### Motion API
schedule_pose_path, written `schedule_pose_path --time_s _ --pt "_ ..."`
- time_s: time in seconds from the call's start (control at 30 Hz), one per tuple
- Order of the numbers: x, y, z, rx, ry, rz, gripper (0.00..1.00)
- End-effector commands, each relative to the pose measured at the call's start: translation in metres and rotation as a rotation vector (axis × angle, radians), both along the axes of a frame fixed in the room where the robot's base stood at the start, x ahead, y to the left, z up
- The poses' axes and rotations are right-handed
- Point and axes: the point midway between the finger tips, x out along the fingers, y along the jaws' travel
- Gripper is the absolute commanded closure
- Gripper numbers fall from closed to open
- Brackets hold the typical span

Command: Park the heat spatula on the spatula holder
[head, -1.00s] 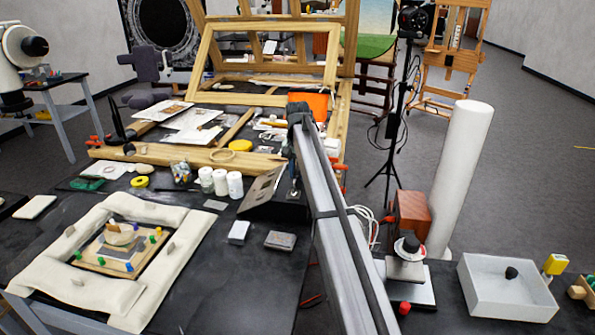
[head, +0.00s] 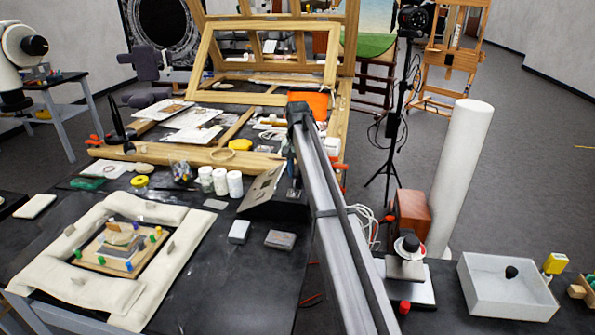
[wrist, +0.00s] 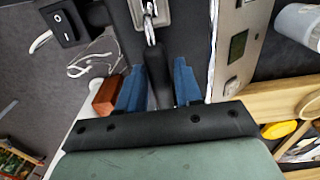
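The heat spatula's black handle (wrist: 158,78) stands between the two blue fingers of my gripper (wrist: 160,88) in the wrist view. The fingers press close on both sides, and the handle appears held. A thin pale metal end of the spatula reaches up to a small silver bracket (wrist: 137,14), apparently the spatula holder, on the dark control unit. I cannot tell whether the spatula rests on it or hovers above. In the head view the unit's slanted metal panel (head: 262,188) shows left of my arm, which hides most of the gripper and spatula.
A black rocker switch (wrist: 70,20) and white cables lie left of the gripper in the wrist view. A red-brown box (head: 411,215) stands right of my arm.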

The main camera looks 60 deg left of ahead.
Motion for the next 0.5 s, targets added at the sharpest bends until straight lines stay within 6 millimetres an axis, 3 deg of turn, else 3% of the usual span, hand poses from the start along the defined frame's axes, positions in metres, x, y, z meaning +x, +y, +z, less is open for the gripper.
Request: schedule_pose_path --time_s 0.1,0.4,0.5 --pt "0.0 0.0 0.0 0.0 0.0 0.0 0.65" --pt "0.0 0.0 0.0 0.0 0.0 0.0 0.36" --pt "-0.0001 -0.0001 0.0 0.0 0.0 0.0 0.35"
